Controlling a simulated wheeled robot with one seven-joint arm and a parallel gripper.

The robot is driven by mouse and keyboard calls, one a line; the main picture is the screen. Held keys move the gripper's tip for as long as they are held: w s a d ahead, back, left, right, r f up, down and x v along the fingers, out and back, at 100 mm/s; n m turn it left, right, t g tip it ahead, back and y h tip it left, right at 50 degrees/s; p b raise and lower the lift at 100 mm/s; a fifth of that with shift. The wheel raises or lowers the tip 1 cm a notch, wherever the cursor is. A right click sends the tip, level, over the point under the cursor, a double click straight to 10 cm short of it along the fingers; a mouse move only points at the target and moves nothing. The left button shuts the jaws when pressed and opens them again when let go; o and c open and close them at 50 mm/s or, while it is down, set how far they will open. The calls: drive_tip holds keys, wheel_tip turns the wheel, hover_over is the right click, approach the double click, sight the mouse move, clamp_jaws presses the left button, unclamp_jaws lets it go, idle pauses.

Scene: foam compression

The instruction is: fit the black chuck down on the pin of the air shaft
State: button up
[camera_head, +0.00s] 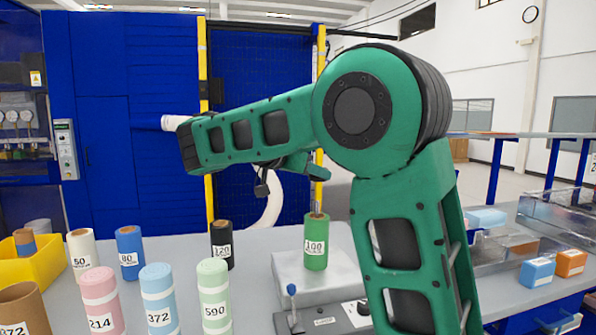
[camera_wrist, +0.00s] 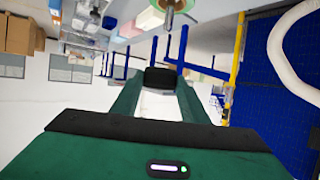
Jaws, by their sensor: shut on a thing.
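The black chuck (camera_wrist: 160,76) sits between the tips of my green gripper (camera_wrist: 158,92) in the wrist view. My gripper is shut on it. The air shaft's metal pin (camera_head: 317,207) sticks up from the green roll marked 100 (camera_head: 316,243), below my gripper. The wrist view is upside down; the pin (camera_wrist: 178,22) shows at its top, apart from the chuck.
The green roll stands on a grey metal machine (camera_head: 318,282). A black roll marked 120 (camera_head: 222,244) stands left of it. Several coloured rolls stand in front and left, beside a yellow bin (camera_head: 45,262). Small boxes (camera_head: 538,271) lie at the right.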

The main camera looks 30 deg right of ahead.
sight(311, 218)
drive_tip(key=shift+w+d+r, duration=0.1)
drive_tip(key=shift+w, duration=0.05)
drive_tip(key=shift+f, duration=0.65)
wheel_tip(311, 218, down, 3)
drive_tip(key=shift+r, duration=0.1)
drive_tip(key=shift+a+f, duration=0.2)
drive_tip(key=shift+f, duration=0.2)
idle(0.4)
drive_tip(key=shift+f, duration=2.8)
idle(0.4)
drive_tip(key=o, duration=1.1)
drive_tip(key=shift+o, duration=0.2)
